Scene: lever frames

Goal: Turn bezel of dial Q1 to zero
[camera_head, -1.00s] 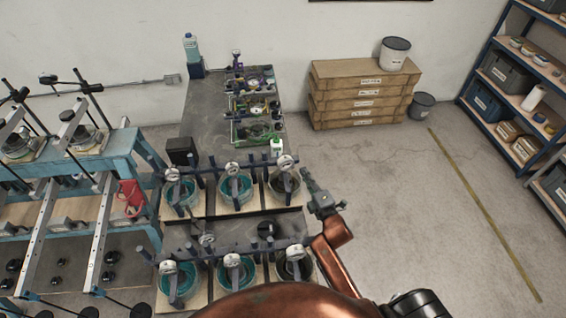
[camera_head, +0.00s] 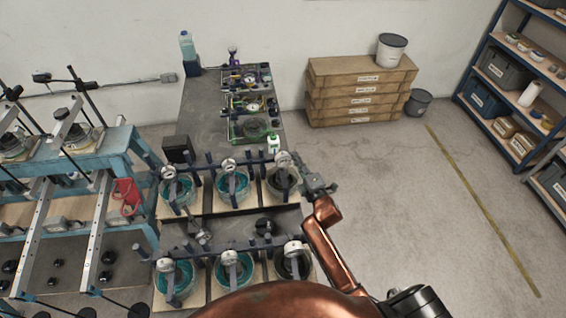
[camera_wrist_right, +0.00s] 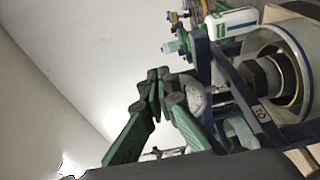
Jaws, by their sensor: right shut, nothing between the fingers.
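Several round white dials stand on dark posts over two rows of pots. The dial (camera_head: 283,159) at the right end of the far row is the closest to my right gripper (camera_head: 297,159). In the right wrist view this dial (camera_wrist_right: 194,96) shows partly behind a finger. The right gripper (camera_wrist_right: 158,76) is shut and empty, its green-sided fingers meeting at the tips close to the dial. I cannot tell whether they touch it. A small tag (camera_wrist_right: 262,112) on the stand is too small to read surely, and the dial's needle is unreadable. My left gripper is not in view.
A pot (camera_head: 283,180) stands just below the dial. A white and green bottle (camera_head: 273,143) stands behind it, and blue frame bars run beside the dial. The floor to the right is clear up to the shelves (camera_head: 520,90).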

